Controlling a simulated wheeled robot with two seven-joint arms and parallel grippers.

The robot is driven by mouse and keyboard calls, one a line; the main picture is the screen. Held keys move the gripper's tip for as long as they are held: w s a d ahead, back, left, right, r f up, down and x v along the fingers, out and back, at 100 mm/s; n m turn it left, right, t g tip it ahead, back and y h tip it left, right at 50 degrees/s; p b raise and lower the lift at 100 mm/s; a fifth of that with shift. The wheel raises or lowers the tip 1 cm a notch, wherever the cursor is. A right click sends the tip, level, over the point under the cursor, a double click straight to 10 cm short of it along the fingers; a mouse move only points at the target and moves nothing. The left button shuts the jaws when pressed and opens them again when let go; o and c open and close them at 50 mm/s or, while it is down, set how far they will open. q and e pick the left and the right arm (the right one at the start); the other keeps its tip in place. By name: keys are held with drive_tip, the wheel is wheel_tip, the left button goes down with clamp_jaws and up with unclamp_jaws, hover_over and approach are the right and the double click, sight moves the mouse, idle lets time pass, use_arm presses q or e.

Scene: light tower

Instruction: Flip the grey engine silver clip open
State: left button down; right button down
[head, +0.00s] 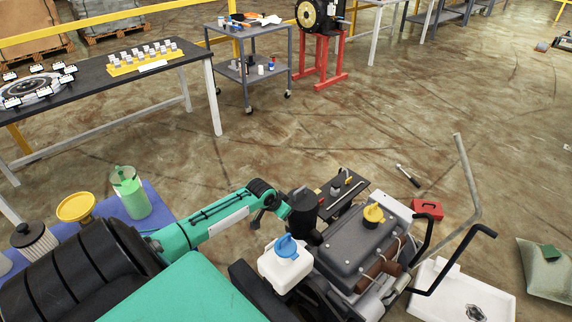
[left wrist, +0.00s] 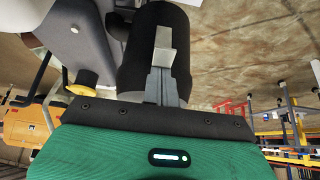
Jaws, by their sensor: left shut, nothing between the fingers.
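The grey engine (head: 350,250) stands at the lower right of the head view, with a yellow cap (head: 373,213) on top. A black cylinder (head: 304,203) stands upright at its left side. In the left wrist view, the black cylinder (left wrist: 137,75) carries a pale silver clip (left wrist: 166,46) on its side. My left gripper (left wrist: 160,78) is shut and empty, its fingertips at the lower end of the clip; I cannot tell whether they touch. In the head view my left arm reaches the cylinder's left side, and the fingertips are not clear. My right gripper is out of view.
A white bottle with a blue cap (head: 286,262) sits in front of the cylinder. Black handles (head: 465,255) stick out at the engine's right. A dark tray with tools (head: 343,193) lies behind. A blue-topped surface holds a green jug (head: 130,192) and yellow funnel (head: 76,207).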

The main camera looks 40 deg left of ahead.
use_arm(q)
drive_tip(key=shift+s+f+t, duration=0.15)
drive_tip(key=shift+s+t, duration=0.45)
drive_tip(key=shift+s+a+f+t, duration=0.1)
drive_tip(key=shift+s+f+t, duration=0.15)
drive_tip(key=shift+s+t, duration=0.35)
drive_tip(key=shift+s+a+f+t, duration=0.1)
drive_tip(key=shift+s+f+t, duration=0.1)
drive_tip(key=shift+s+t, duration=0.4)
drive_tip(key=shift+s, duration=0.1)
drive_tip(key=shift+s, duration=0.1)
drive_tip(key=shift+s+p, duration=0.45)
drive_tip(key=shift+s, duration=0.25)
